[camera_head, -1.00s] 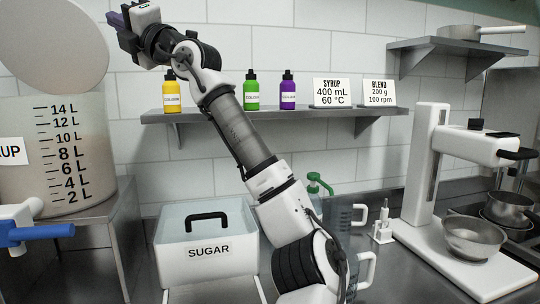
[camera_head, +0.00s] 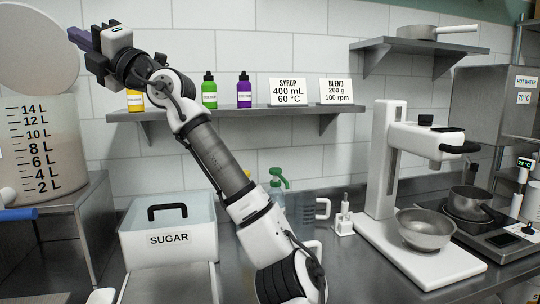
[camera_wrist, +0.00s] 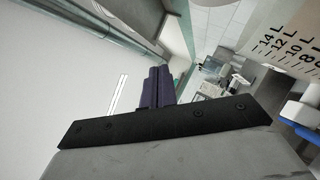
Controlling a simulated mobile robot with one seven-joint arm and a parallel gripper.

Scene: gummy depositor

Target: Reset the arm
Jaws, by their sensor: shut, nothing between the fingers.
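My gripper (camera_head: 78,37) is at the upper left of the head view, raised above the shelf and pointing left. Its purple fingers also show in the wrist view (camera_wrist: 158,87), where they lie together with nothing between them. My arm rises from the bottom middle of the head view and leans to the upper left. It passes in front of the shelf and partly covers the yellow bottle (camera_head: 135,101).
The large graduated container (camera_head: 45,150) stands at the left below my gripper. The sugar bin (camera_head: 168,238) is below the arm. The shelf (camera_head: 280,110) holds a green bottle (camera_head: 209,92), a purple bottle (camera_head: 244,92) and two signs. A white mixer stand (camera_head: 385,160) with a bowl (camera_head: 425,230) is right.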

